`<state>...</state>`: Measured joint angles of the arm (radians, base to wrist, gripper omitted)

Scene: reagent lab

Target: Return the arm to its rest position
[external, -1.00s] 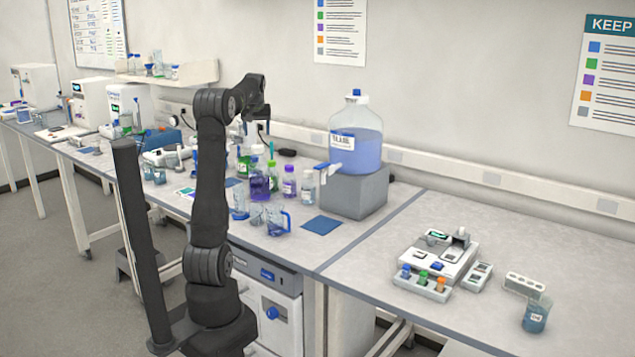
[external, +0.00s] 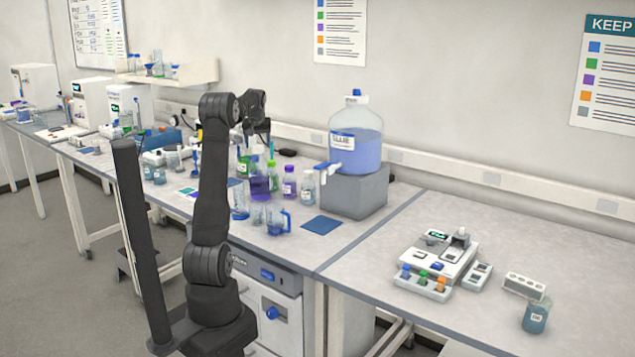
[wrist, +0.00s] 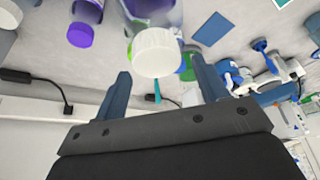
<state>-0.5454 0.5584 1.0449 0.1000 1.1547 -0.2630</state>
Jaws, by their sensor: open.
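My gripper (external: 258,136) hangs from my black arm over the crowded bench, above the bottles at the back. In the wrist view my gripper (wrist: 161,68) is open, its two blue-grey fingers apart. A bottle with a white cap (wrist: 157,52) shows beyond and between the fingers, with no visible contact. I see nothing held. In the external view my arm stands upright and bends over at the top, and the fingertips are too small to make out.
Below and around are a purple-filled bottle (external: 259,187), small capped bottles (external: 289,184) and blue-handled beakers (external: 277,220). A large blue-filled carboy (external: 356,145) stands on a grey block (external: 354,193) to the right. The air above the bench is mostly clear.

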